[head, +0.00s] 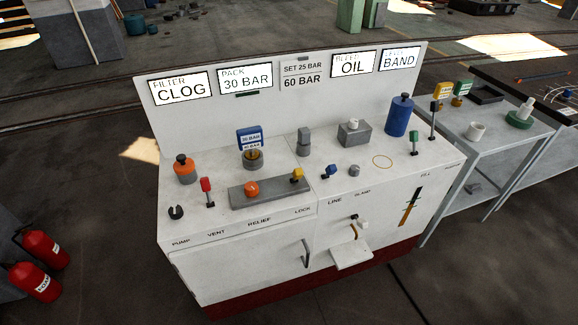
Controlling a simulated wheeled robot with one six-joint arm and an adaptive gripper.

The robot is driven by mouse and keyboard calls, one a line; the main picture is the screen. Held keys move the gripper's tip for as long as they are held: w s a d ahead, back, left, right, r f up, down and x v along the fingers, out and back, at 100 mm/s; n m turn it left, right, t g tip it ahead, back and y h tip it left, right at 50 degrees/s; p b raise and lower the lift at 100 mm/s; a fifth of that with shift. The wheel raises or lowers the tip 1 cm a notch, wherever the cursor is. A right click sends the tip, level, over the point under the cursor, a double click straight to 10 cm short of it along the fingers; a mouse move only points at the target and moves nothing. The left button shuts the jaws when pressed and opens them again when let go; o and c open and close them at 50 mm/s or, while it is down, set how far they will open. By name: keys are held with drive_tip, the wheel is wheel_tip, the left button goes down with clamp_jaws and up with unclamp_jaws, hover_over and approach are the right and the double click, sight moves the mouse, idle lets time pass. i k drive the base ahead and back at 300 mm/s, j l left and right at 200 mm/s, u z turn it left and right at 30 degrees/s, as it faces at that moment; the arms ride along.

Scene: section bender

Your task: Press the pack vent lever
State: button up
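The console's VENT label stands at the front edge, and a red-topped lever (206,188) stands upright just behind it on the white console (290,205). I take it as the vent lever; its base is dark and small. The PACK display (246,79) on the back panel reads 30 BAR. A blue sign (250,139) on a brass and grey fitting also reads 30 BAR. My gripper is not in view.
A side table (490,140) adjoins the console. Red extinguishers (38,281) stand at left; floor in front is clear.

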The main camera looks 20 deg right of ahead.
sight(205, 184)
drive_tip(key=i+j+u, duration=0.1)
drive_tip(key=j, duration=0.3)
drive_tip(key=i+j+u, duration=0.1)
drive_tip(key=j, duration=0.3)
drive_tip(key=i+j+u, duration=0.1)
drive_tip(key=j, duration=0.3)
drive_tip(key=i+j+u, duration=0.1)
drive_tip(key=j, duration=0.25)
drive_tip(key=i+j+u, duration=0.1)
drive_tip(key=j, duration=0.3)
drive_tip(key=i, duration=0.1)
